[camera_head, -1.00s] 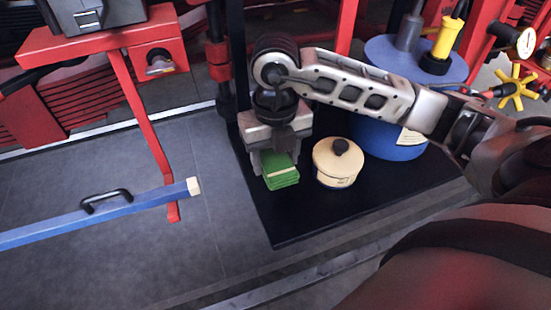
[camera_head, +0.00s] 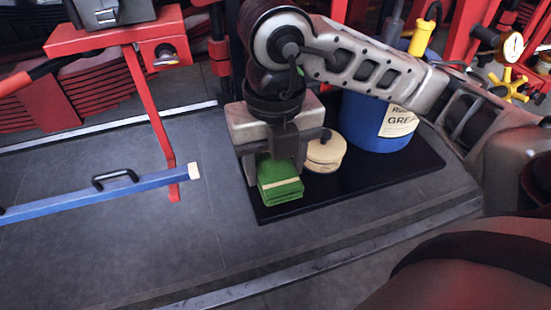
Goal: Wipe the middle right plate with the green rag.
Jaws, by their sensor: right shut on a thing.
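A folded green rag (camera_head: 281,190) with a pale stripe is held between the fingers of my right gripper (camera_head: 276,165). The rag is above the left part of a black mat (camera_head: 300,207); I cannot tell whether it touches the mat. My right arm comes in from the right and reaches over the mat. My left gripper does not show. No plate can be made out for certain in this view.
A cream tin with a dark knob (camera_head: 325,155) stands just right of the rag. A blue drum (camera_head: 375,130) with a paper label stands behind it. A blue bar with a black handle (camera_head: 100,193) and a red stand (camera_head: 150,120) are at left. Grey floor lies in front.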

